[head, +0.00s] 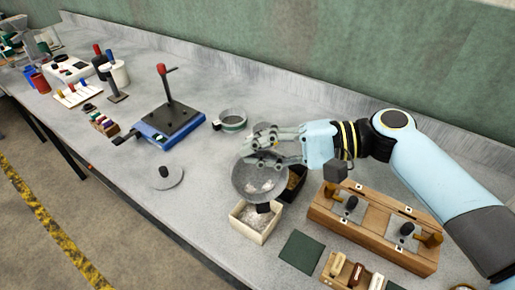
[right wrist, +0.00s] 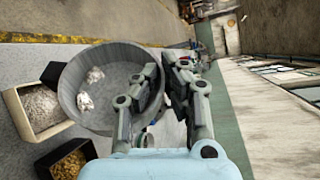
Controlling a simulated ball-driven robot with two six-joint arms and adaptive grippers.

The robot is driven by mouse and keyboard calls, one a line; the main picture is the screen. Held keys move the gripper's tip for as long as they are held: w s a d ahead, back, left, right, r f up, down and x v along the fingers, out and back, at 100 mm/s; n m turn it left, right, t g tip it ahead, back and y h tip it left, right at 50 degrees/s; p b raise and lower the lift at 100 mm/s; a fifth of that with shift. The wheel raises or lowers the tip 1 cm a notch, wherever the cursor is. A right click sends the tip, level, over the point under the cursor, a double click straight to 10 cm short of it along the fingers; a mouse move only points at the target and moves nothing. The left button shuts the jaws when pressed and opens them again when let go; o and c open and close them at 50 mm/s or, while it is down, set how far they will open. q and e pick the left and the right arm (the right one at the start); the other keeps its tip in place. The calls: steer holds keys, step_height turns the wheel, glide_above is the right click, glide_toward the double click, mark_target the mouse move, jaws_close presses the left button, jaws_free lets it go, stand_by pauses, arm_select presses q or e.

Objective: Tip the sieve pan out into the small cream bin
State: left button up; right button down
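The sieve pan (head: 259,182) is a round grey pan with a dark block-like handle on its near side. My right gripper (head: 256,153) is shut on its far rim, with one finger inside the wall and one outside. The pan is held above and partly over the small cream bin (head: 240,229), which has whitish grain in it. In the right wrist view, the pan (right wrist: 73,91) has two pale clumps inside, and the cream bin (right wrist: 14,103) is beside it at the left. The pan seems somewhat tilted; how far I cannot tell. My left gripper is not in view.
A dark bin (head: 303,184) of golden grain stands right behind the cream bin. A wooden box (head: 375,240) with metal fittings and a green mat (head: 300,252) lie to the right. A round grey lid (head: 167,178) and a blue-based stand (head: 170,125) are to the left.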

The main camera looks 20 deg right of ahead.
steer(key=m+g, duration=0.1)
steer(key=m, duration=0.1)
steer(key=r+m+g, duration=0.1)
steer(key=m, duration=0.1)
steer(key=shift+m+g, duration=0.3)
steer(key=shift+m, duration=0.1)
steer(key=m+g, duration=0.1)
steer(key=m, duration=0.1)
steer(key=r+m+g, duration=0.1)
steer(key=m, duration=0.1)
steer(key=shift+g, duration=0.4)
